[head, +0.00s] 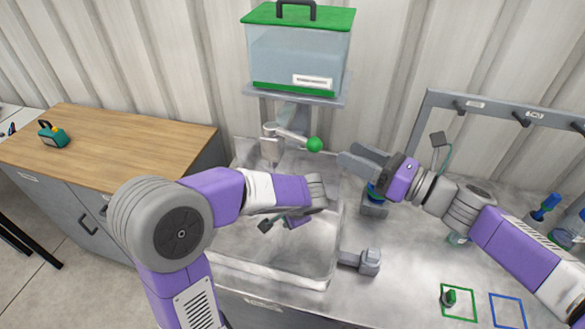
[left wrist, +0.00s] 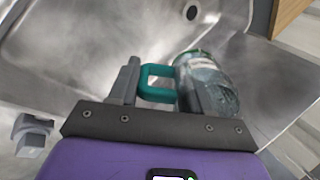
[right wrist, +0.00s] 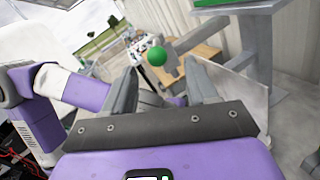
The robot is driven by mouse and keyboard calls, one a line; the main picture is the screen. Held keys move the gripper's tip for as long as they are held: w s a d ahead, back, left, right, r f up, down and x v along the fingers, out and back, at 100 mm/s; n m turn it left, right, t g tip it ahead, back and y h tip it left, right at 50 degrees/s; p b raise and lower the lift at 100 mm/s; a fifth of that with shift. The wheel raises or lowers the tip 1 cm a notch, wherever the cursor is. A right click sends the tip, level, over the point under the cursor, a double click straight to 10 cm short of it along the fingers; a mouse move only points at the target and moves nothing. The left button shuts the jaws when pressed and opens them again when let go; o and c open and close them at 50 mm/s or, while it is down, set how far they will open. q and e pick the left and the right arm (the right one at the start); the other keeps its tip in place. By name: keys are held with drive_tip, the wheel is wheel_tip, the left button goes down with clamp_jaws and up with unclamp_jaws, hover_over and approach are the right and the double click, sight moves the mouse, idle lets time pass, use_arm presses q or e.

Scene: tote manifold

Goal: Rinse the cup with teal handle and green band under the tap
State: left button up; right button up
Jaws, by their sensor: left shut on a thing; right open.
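The cup (left wrist: 207,82) is a clear, greyish vessel with a teal handle (left wrist: 157,84), seen in the left wrist view. My left gripper (left wrist: 158,90) is shut on the handle, with the cup tilted over the metal sink (head: 302,275). In the head view my left gripper (head: 283,222) is low over the basin, and the cup is hidden there. The tap (head: 285,133) has a green ball (head: 314,144), also in the right wrist view (right wrist: 156,56). My right gripper (head: 350,162) is open, its fingertips right of the ball and apart from it.
A clear tank (head: 297,60) with a green lid stands on a shelf above the tap. A grey fitting (head: 365,260) sits right of the sink. A hook rack (head: 490,104) and blue-topped items (head: 545,205) are at the right. Green (head: 459,318) and blue (head: 507,311) outlines mark the front counter.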

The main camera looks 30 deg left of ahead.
wheel_tip(320, 180, up, 2)
drive_tip(key=w+a+m+t, duration=0.15)
drive_tip(key=m+t, duration=0.25)
drive_tip(key=m, duration=0.5)
drive_tip(key=m+h, duration=0.4)
drive_tip(key=m, duration=1.1)
approach(309, 143)
drive_tip(key=shift+f+x, duration=0.15)
drive_tip(key=shift+x, duration=2.9)
drive_tip(key=shift+f+x, duration=0.1)
drive_tip(key=shift+x, duration=2.95)
drive_tip(key=shift+w+d, duration=0.15)
drive_tip(key=shift+d, duration=0.05)
drive_tip(key=shift+c, duration=0.2)
clamp_jaws()
